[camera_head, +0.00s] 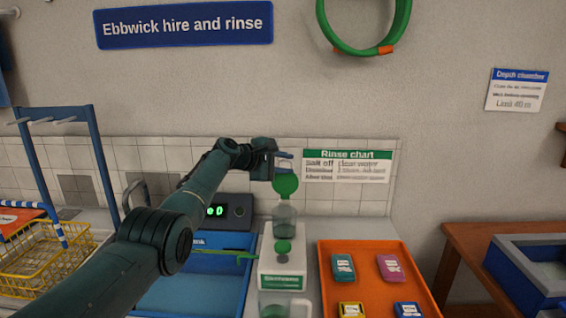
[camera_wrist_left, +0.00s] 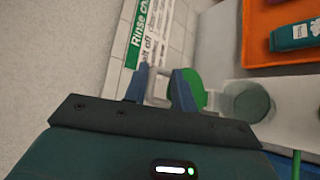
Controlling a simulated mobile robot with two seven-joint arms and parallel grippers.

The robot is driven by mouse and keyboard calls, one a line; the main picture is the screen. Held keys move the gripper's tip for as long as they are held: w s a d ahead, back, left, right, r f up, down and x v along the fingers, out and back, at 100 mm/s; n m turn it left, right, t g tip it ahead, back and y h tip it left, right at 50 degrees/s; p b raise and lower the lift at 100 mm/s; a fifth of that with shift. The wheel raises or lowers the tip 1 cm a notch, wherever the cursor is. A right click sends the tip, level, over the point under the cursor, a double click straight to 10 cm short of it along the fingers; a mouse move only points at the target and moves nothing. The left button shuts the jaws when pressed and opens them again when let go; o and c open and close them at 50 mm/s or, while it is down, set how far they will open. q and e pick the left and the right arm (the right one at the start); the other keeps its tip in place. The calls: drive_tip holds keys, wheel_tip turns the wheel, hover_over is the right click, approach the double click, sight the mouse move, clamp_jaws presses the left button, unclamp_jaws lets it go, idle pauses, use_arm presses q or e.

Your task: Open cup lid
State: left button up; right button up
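The clear cup (camera_head: 285,222) stands on a white rinse unit (camera_head: 283,268) in the middle of the head view. Its green round lid (camera_head: 286,187) is tipped up above the cup's rim, its disc facing my head camera. My left gripper (camera_head: 284,160) is at the lid's upper edge. In the left wrist view, its two blue fingers (camera_wrist_left: 160,88) stand on both sides of a pale grey loop (camera_wrist_left: 158,72) and seem to touch it. The green lid (camera_wrist_left: 199,92) is partly hidden behind one finger, with the cup (camera_wrist_left: 247,101) beside it. My right gripper is not in view.
An orange tray (camera_head: 325,262) with several small packets is to the right. A blue tray (camera_head: 165,300) lies under my left arm, with a dark box with a green display (camera_head: 238,212) behind it. A yellow wire basket (camera_head: 45,262) and blue rack are left. The tiled wall is close behind.

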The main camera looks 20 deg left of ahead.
use_arm(q)
drive_tip(key=shift+d+f, duration=0.15)
drive_tip(key=shift+f, duration=0.05)
drive_tip(key=v, duration=1.3)
idle(0.3)
drive_tip(key=shift+r, duration=0.1)
